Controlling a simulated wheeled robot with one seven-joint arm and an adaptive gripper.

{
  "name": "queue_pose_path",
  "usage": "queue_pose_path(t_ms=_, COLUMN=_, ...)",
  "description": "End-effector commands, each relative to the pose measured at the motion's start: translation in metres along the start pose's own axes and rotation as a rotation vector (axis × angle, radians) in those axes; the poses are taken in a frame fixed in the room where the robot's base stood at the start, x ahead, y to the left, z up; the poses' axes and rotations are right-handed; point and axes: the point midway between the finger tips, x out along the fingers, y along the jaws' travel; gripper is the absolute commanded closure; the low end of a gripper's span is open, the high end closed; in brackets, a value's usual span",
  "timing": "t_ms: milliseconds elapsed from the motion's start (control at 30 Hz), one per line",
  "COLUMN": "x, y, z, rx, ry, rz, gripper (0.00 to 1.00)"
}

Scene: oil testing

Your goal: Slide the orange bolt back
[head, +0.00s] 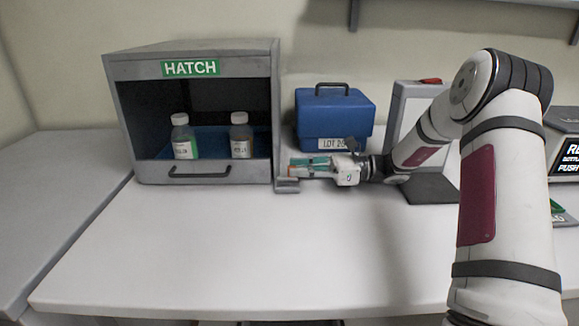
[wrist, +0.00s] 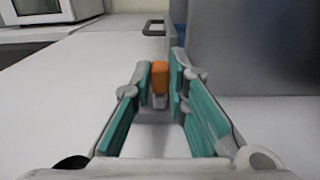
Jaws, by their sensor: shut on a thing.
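The orange bolt (wrist: 159,76) stands between my gripper's fingertips in the wrist view. A small bit of orange (head: 292,171) also shows at the fingertips in the head view. My gripper (head: 300,166), with green finger pads, is shut on the bolt at the lower right front corner of the grey hatch box (head: 277,110). In the wrist view the fingertips (wrist: 163,80) lie close on both sides of the bolt. A grey bracket (head: 287,186) sits just below the fingertips. The bolt's far side is hidden.
Two bottles (head: 183,138) (head: 241,137) stand inside the hatch, behind a low front panel with a dark handle (head: 200,175). A blue case (head: 335,118) stands behind my gripper. A white panel on a dark base (head: 425,187) stands right. The front table is clear.

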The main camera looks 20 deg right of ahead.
Motion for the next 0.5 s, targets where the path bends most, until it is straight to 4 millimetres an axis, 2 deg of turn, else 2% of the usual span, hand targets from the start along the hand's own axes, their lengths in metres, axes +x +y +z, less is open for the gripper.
queue_pose_path(t_ms=233, x=-0.0049, y=0.0001, z=-0.0003, rx=0.0, ry=0.001, rz=-0.001, gripper=1.0)
queue_pose_path(t_ms=267, x=-0.005, y=0.0001, z=-0.0003, rx=0.0, ry=0.002, rz=-0.001, gripper=0.83)
queue_pose_path(t_ms=300, x=-0.0053, y=0.0001, z=-0.0004, rx=0.0, ry=0.002, rz=-0.002, gripper=0.77)
queue_pose_path(t_ms=500, x=-0.0041, y=0.0002, z=-0.0002, rx=0.0, ry=0.001, rz=-0.001, gripper=0.77)
